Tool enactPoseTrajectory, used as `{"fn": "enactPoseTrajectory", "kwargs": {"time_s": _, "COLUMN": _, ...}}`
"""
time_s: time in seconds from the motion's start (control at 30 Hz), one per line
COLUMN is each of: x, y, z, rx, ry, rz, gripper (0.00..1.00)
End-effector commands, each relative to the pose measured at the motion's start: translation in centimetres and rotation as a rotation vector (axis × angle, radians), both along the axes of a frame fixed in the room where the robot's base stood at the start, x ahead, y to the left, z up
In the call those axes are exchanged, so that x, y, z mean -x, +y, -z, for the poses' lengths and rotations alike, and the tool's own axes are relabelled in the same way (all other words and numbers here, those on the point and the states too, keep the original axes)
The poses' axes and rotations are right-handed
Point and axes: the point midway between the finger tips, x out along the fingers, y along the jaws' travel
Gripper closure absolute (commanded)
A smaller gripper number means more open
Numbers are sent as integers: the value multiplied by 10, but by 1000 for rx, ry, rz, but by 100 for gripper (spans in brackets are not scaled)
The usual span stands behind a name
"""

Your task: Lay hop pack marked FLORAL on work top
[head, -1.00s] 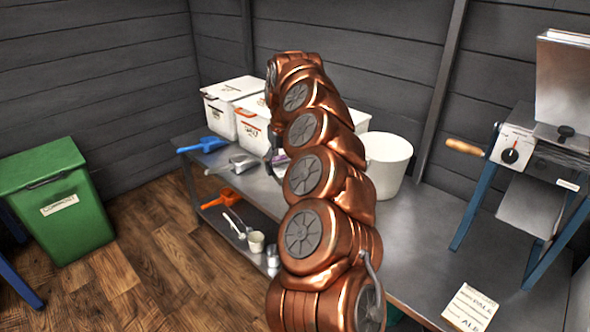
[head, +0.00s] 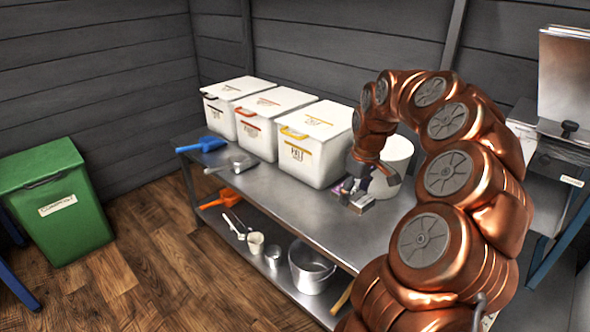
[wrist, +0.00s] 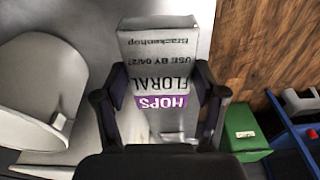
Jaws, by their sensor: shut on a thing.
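The hop pack (wrist: 158,62) is a silver-grey box with a purple HOPS band and the word FLORAL, upside down in the wrist view. My gripper (wrist: 160,92) is shut on it, one finger on each side. In the head view my gripper (head: 357,184) holds the small pack (head: 364,202) over the steel work top (head: 318,222), in front of the white bucket. Whether the pack touches the work top I cannot tell.
Three white lidded tubs (head: 317,150) stand along the back, left of the white bucket (head: 396,152). A blue scoop (head: 205,144) and a metal scoop (head: 238,164) lie at the left end. A green bin (head: 58,205) stands left.

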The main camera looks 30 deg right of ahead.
Motion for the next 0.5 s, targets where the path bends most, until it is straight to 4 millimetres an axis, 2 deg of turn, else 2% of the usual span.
{"fn": "enactPoseTrajectory", "kwargs": {"time_s": 0.03, "x": 14, "y": -4, "z": 4, "rx": 0, "ry": -1, "rz": -2, "gripper": 67}}
{"fn": "enactPoseTrajectory", "kwargs": {"time_s": 0.17, "x": 45, "y": -8, "z": 11, "rx": 1, "ry": -3, "rz": -27, "gripper": 67}}
{"fn": "enactPoseTrajectory", "kwargs": {"time_s": 0.5, "x": 127, "y": -2, "z": 40, "rx": -1, "ry": -1, "rz": -71, "gripper": 67}}
